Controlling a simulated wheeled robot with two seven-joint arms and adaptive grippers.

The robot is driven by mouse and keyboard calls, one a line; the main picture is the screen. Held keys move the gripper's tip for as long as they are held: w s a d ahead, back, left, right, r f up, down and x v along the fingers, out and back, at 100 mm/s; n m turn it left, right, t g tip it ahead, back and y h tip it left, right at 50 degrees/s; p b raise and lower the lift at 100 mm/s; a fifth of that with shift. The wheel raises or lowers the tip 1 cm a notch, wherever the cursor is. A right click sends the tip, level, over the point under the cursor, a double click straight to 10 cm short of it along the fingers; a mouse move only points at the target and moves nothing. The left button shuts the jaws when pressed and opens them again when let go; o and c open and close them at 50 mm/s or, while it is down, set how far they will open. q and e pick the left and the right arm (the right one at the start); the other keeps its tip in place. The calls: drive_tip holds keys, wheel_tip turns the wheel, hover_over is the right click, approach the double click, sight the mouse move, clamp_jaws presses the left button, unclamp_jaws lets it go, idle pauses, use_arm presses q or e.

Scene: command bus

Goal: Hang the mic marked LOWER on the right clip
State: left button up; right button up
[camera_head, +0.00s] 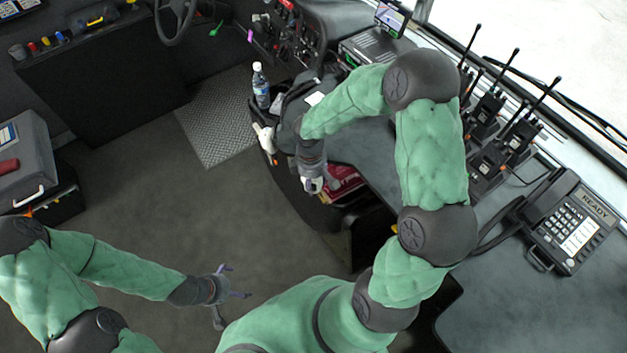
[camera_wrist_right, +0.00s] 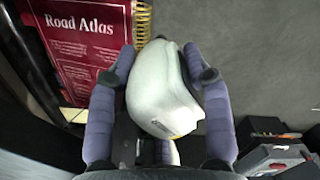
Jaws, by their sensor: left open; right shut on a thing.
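My right gripper (camera_head: 313,186) is shut on a white mic, held between its two purple fingers in the right wrist view (camera_wrist_right: 162,88). A small label with a yellow edge shows at the mic's lower end, but I cannot read it. In the head view my right wrist hides most of this mic. Another white mic (camera_head: 265,138) sits at the console's left side; its marking is not readable. The clips cannot be made out. My left gripper (camera_head: 234,283) is open and empty over the floor, far from the mics.
A red Road Atlas (camera_wrist_right: 90,45) lies beside the held mic in the wrist view, in a pocket below the console. Several radios (camera_head: 489,108) and a desk phone (camera_head: 568,222) occupy the right counter.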

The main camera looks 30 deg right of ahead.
drive_tip(key=o, duration=1)
drive_tip(key=shift+c, duration=0.2)
drive_tip(key=shift+w+r, duration=0.25)
drive_tip(key=shift+r, duration=1.85)
drive_tip(key=shift+w+r, duration=0.2)
drive_tip(key=shift+r, duration=1.85)
drive_tip(key=shift+s, duration=0.1)
